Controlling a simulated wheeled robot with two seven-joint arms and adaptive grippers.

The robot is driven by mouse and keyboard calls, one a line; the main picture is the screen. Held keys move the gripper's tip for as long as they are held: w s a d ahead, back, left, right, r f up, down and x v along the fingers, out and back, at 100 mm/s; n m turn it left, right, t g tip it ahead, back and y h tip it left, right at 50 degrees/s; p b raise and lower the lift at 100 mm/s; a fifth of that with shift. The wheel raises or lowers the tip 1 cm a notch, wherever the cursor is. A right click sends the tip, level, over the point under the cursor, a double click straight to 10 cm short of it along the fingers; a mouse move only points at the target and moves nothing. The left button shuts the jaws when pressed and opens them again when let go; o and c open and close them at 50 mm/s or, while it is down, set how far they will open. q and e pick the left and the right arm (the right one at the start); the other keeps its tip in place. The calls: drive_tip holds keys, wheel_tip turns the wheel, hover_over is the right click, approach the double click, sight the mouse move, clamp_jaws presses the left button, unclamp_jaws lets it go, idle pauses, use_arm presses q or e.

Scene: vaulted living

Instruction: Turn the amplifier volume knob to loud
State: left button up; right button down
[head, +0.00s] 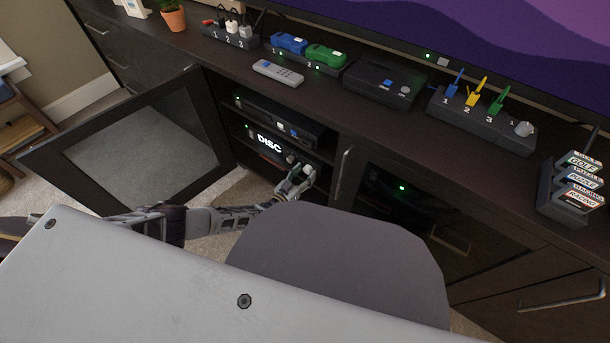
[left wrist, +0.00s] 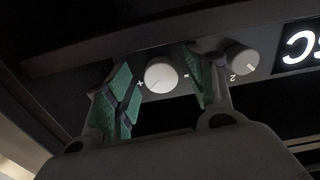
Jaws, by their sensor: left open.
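The amplifier (head: 258,145), with a lit DISC display, sits on the lower shelf of the open cabinet. In the left wrist view its front is upside down. A round light-grey volume knob (left wrist: 160,75) with plus and minus marks sits between the fingers of my left gripper (left wrist: 160,92). The fingers are open, one on each side of the knob, with visible gaps. A second grey knob (left wrist: 243,57) marked 2 is beside the right finger. In the head view my left gripper (head: 297,186) is at the amplifier's right end. My right gripper is not in view.
The cabinet's glass door (head: 140,145) stands open on the left. A black device (head: 282,120) is on the shelf above the amplifier. A shelf edge runs close around my gripper.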

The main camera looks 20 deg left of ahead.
use_arm(q)
drive_tip(key=shift+w, duration=0.3)
drive_tip(key=c, duration=1)
drive_tip(key=shift+d, duration=0.1)
drive_tip(key=shift+c, duration=0.2)
